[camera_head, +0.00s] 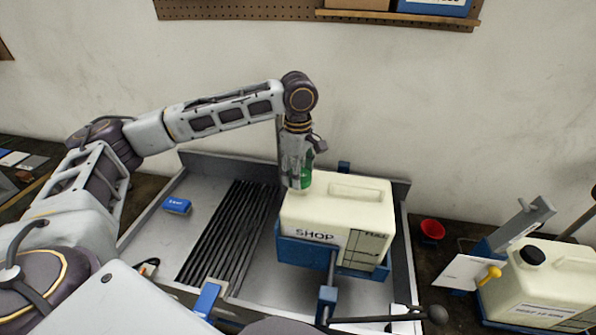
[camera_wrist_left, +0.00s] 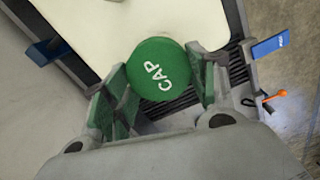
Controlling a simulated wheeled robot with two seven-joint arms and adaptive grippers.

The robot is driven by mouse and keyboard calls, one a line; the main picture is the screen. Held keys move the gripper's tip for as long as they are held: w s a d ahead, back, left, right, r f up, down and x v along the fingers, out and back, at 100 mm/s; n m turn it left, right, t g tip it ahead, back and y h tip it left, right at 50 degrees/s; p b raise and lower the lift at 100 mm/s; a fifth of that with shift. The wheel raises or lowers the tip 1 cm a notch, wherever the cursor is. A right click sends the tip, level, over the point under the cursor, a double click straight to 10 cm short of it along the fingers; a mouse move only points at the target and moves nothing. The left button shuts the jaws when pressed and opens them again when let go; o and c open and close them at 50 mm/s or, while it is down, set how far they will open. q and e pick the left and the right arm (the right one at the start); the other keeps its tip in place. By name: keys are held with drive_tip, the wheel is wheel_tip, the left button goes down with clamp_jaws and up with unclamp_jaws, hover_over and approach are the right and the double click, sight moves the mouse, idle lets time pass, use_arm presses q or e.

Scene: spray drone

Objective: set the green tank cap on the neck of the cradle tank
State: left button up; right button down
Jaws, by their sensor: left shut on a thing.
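The green tank cap (camera_wrist_left: 158,69), with CAP in white letters on top, sits between the finger pads of my left gripper (camera_head: 298,178), which is shut on it. In the head view only part of the green cap (camera_head: 305,181) shows among the fingers. The gripper points down at the left end of the cream cradle tank (camera_head: 335,215), marked SHOP, whose top also shows in the left wrist view (camera_wrist_left: 110,25). The tank's neck is hidden behind the gripper and cap. I cannot tell whether the cap touches the neck. My right gripper is not in view.
The tank sits in a blue cradle (camera_head: 303,254) inside a grey tray (camera_head: 150,238) with dark slats. A blue block (camera_head: 177,205) lies at the tray's left. At the right are a red cup (camera_head: 432,230) and another cream tank (camera_head: 545,285) with a black cap.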

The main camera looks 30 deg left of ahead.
use_arm(q)
drive_tip(key=shift+f, duration=0.15)
drive_tip(key=o, duration=1)
drive_tip(key=shift+o, duration=0.2)
wheel_tip(320, 180, up, 12)
idle(0.5)
drive_tip(key=shift+f, duration=0.1)
idle(0.8)
